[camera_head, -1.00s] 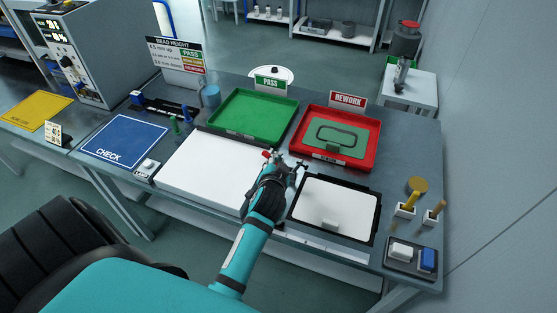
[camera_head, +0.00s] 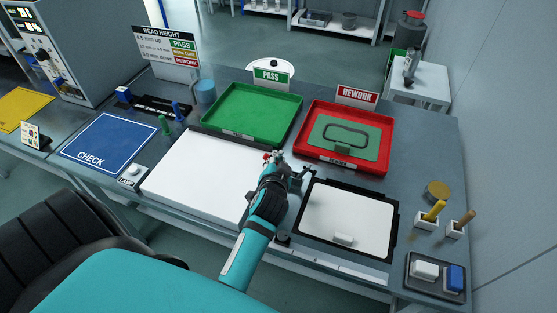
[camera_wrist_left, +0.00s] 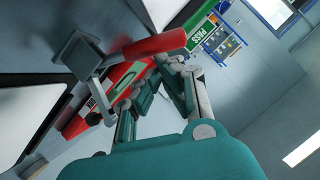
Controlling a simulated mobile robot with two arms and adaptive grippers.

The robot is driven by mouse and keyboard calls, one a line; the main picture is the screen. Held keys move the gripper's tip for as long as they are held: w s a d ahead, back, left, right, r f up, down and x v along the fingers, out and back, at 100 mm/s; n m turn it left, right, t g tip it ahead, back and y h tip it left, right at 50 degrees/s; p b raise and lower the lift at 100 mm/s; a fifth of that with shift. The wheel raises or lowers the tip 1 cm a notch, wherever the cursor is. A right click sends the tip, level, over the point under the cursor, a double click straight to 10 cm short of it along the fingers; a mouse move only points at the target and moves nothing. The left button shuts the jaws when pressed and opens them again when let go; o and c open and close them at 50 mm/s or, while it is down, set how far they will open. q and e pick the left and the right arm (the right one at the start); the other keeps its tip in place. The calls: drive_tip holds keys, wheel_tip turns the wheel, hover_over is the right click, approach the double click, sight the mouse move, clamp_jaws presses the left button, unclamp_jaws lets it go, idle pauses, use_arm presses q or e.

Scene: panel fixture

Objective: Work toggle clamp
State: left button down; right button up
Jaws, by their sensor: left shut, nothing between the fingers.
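The toggle clamp (camera_head: 303,173) stands at the back left corner of a black-framed fixture holding a white panel (camera_head: 350,215). Its red handle (camera_wrist_left: 155,45) shows large in the left wrist view, reaching right from the clamp's metal parts (camera_wrist_left: 78,55). My left gripper (camera_head: 276,162) is at the clamp, with a bit of red beside its tips. The arm hides part of the clamp. My right gripper is not in view.
Behind the clamp are a green PASS tray (camera_head: 253,113) and a red REWORK tray (camera_head: 310,152) holding a green panel. A white board (camera_head: 195,175) lies left of the arm. A white and blue button box (camera_head: 437,276) and two small holders are at right.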

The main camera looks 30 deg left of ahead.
use_arm(q)
drive_tip(key=p, duration=0.1)
drive_tip(key=a+n+h+p, duration=0.1)
drive_tip(key=p, duration=0.1)
drive_tip(key=shift+s+a+f+n, duration=0.2)
drive_tip(key=shift+a+f+n, duration=0.05)
drive_tip(key=shift+f+n, duration=0.1)
drive_tip(key=shift+f, duration=0.15)
